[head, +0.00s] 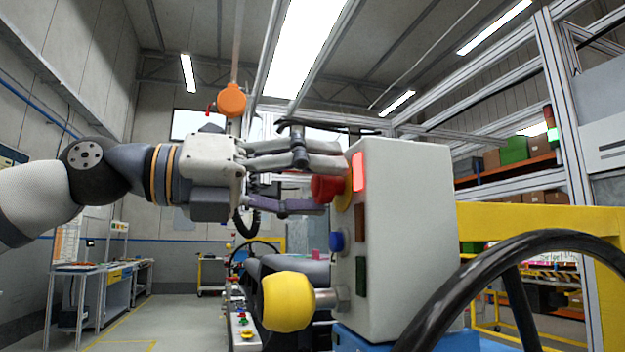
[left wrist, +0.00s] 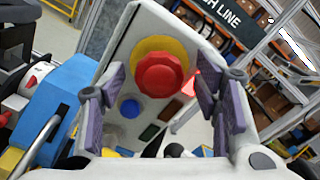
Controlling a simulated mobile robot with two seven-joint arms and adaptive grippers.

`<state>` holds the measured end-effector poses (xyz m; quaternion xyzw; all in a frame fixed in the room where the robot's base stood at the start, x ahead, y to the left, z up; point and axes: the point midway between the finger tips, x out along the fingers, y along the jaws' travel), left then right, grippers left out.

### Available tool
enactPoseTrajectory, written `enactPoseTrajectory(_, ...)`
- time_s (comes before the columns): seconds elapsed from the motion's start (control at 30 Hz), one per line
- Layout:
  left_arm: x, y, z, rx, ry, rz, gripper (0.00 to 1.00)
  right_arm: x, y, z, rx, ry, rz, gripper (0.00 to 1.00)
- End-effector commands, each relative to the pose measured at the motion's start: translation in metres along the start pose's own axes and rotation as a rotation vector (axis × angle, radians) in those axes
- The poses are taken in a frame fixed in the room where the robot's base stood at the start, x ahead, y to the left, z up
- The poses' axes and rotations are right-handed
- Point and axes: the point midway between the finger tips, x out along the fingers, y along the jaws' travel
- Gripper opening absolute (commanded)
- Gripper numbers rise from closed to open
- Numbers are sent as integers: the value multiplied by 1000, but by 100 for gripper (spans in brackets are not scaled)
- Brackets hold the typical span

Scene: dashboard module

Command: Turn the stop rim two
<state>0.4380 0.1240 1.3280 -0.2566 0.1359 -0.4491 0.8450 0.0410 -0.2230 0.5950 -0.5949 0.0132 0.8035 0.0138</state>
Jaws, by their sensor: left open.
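The red stop button (head: 326,189) sticks out from the left face of a light grey box (head: 408,240), with a yellow rim (head: 348,188) behind it. In the left wrist view, the red stop button (left wrist: 162,75) has a faceted edge, and the yellow rim (left wrist: 150,48) shows mainly above it. My left gripper (head: 318,184) is open, its fingers pointing right, above and below the button in the head view. In the left wrist view, the left gripper (left wrist: 160,98) has its dark pads on either side of the button, apart from it. My right gripper is in neither view.
Below the stop are a blue button (head: 336,241) and a yellow ball knob (head: 287,302) on a metal stem. A lit red lamp (head: 358,171) is beside it. A black steering wheel (head: 440,292) and yellow frame (head: 535,217) stand at right.

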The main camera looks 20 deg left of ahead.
Motion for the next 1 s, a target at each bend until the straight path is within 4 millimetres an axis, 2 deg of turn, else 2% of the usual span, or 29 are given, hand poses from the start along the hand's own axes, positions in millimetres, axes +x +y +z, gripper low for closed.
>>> enactPoseTrajectory(0.23, 1, 1, 0, -1, 0, 1, 55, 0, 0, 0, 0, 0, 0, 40)
enactPoseTrajectory(0.43, 1, 1, 0, 0, 0, 1, 9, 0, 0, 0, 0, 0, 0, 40)
enactPoseTrajectory(0.77, 1, 1, 0, 36, 1, 1, 8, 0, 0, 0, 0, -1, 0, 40)
enactPoseTrajectory(1.0, 1, 1, 0, 180, 1, 0, 8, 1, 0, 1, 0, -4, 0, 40)
